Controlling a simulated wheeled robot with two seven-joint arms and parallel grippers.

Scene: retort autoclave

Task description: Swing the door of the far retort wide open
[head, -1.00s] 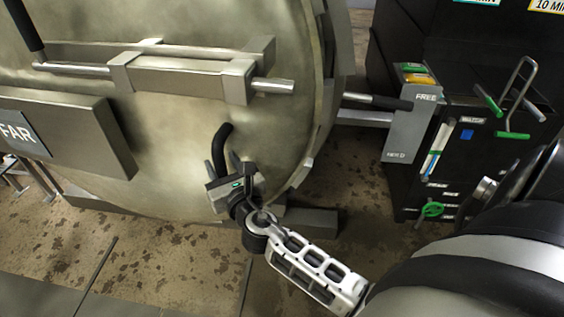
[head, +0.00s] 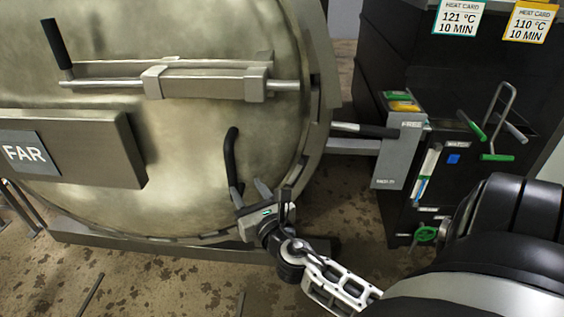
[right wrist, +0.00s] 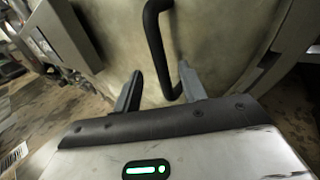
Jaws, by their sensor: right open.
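The far retort's door (head: 200,125) is a large round metal disc with a FAR plate (head: 25,154) on a grey bar. It fills the left of the head view and looks closed or nearly so. A black curved pull handle (head: 231,155) sits low on its right part. My right gripper (head: 250,192) is open at the handle's lower end. In the right wrist view the handle (right wrist: 158,45) shows between the two fingers (right wrist: 160,88); whether it is fully inside the jaws I cannot tell. My left gripper is not in view.
A sliding bolt (head: 200,82) with a black grip (head: 57,44) crosses the upper door. To the right, a black-gripped lever (head: 365,130) points at a grey FREE panel (head: 398,155). A dark cabinet (head: 450,90) with green handles and heat cards stands behind. Bare stained floor lies below.

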